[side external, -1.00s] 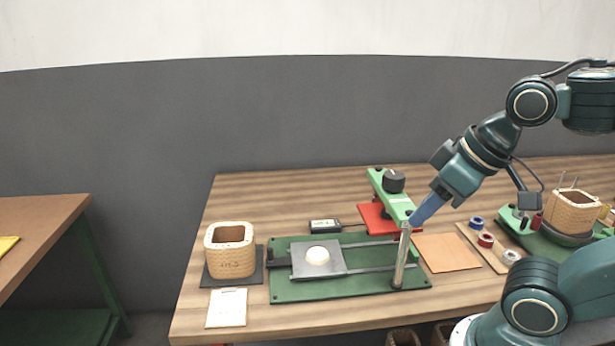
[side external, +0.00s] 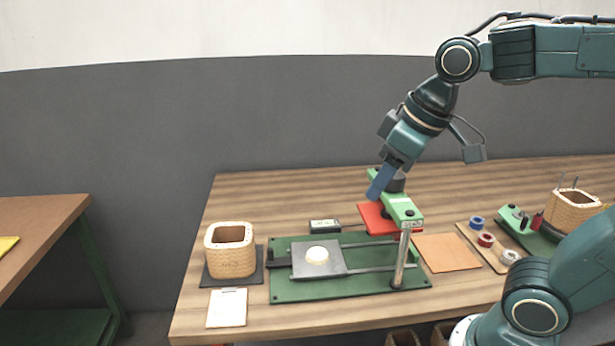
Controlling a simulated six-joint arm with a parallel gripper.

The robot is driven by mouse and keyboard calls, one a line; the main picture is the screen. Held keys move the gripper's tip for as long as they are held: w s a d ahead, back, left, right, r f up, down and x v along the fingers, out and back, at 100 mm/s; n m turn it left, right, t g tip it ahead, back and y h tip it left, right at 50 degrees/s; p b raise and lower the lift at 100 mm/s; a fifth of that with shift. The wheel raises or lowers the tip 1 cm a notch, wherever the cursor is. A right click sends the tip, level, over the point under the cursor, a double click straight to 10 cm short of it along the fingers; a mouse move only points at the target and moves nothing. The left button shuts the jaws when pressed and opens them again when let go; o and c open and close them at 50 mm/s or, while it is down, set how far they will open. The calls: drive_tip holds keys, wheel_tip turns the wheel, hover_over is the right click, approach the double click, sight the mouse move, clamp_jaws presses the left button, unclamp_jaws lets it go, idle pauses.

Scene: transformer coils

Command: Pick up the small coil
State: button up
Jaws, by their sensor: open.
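A tan, squared coil with an open top (side external: 230,252) stands upright on a dark pad at the left of the table. A second tan coil (side external: 573,208) stands at the far right, partly hidden by my arm. I cannot tell for sure from their look which is the small one. My gripper (side external: 378,187), with blue fingers, is open and empty. It hangs tilted down to the left in the air, in front of the green arm of the fixture in the picture. It is apart from both coils.
A green fixture plate (side external: 290,289) with a grey block, rails and upright post fills the table's middle. A white card (side external: 227,308) lies in front of the left coil.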

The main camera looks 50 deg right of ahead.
drive_tip(key=w+a+n+g, duration=0.1)
drive_tip(key=w+a+n, duration=0.1)
drive_tip(key=w, duration=0.8)
drive_tip(key=n+g, duration=0.3)
drive_tip(key=n, duration=0.2)
hover_over(230, 246)
drive_tip(key=shift+y, duration=0.3)
drive_tip(key=f, duration=1.5)
drive_tip(key=shift+s+d+f, duration=0.35)
drive_tip(key=shift+s+d, duration=0.05)
drive_tip(key=shift+f, duration=0.15)
drive_tip(key=f, duration=0.8)
drive_tip(key=shift+w+a, duration=0.35)
drive_tip(key=shift+f, duration=0.15)
